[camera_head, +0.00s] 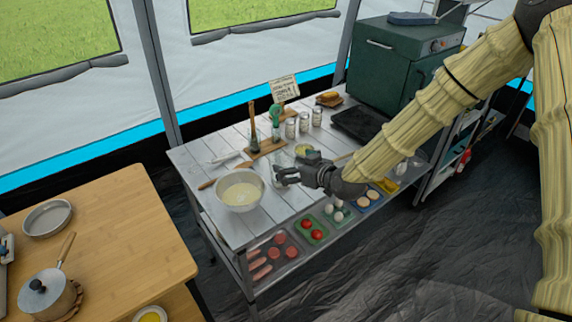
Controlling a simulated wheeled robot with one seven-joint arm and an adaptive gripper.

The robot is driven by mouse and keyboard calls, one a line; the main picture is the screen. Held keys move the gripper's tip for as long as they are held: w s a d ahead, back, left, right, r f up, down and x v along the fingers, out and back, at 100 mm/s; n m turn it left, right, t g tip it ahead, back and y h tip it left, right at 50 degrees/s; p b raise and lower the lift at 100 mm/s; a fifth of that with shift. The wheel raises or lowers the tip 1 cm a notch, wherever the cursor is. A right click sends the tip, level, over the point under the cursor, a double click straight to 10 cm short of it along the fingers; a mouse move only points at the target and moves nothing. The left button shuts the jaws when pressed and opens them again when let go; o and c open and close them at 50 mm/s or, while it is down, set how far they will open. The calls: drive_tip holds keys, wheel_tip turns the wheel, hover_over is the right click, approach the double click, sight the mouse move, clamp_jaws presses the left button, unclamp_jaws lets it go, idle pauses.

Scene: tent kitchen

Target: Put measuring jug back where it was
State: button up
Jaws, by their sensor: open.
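My gripper (281,176) is open over the white plank table (196,160), just right of a bowl of pale batter (240,190). A small clear vessel with a greenish-yellow look (303,150) shows right behind my gripper and is partly hidden by it. It may be the measuring jug, but it is too small and covered to be sure. I cannot tell whether my gripper touches it. Nothing clear shows between the fingers.
Several jars (303,123), a green bottle (275,116) and a sign (284,87) stand at the back. A dark griddle (359,123) and green oven (397,60) are to the right. Food trays (312,230) sit below. A wooden table (120,225) with a pot (48,293) is left.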

drive_tip(key=shift+b+v, duration=0.3)
drive_tip(key=shift+v, duration=2.1)
drive_tip(key=s+d+f+m+g+h, duration=0.2)
drive_tip(key=s+d+f+g, duration=0.1)
drive_tip(key=s+f, duration=0.7)
drive_tip(key=s+d+f+m+g+h, duration=0.25)
drive_tip(key=s+f, duration=0.45)
drive_tip(key=f, duration=0.5)
drive_tip(key=s+d+f+m+g+h, duration=0.1)
drive_tip(key=s+d+f, duration=0.2)
drive_tip(key=s, duration=0.5)
drive_tip(key=s+d+f+m+g+h, duration=0.1)
drive_tip(key=s+d+f, duration=0.3)
drive_tip(key=s, duration=0.5)
drive_tip(key=s+d+f+m+g+h, duration=0.1)
drive_tip(key=s+d+f+g, duration=0.2)
drive_tip(key=s, duration=0.6)
drive_tip(key=shift+d+f, duration=0.4)
drive_tip(key=shift+f, duration=0.3)
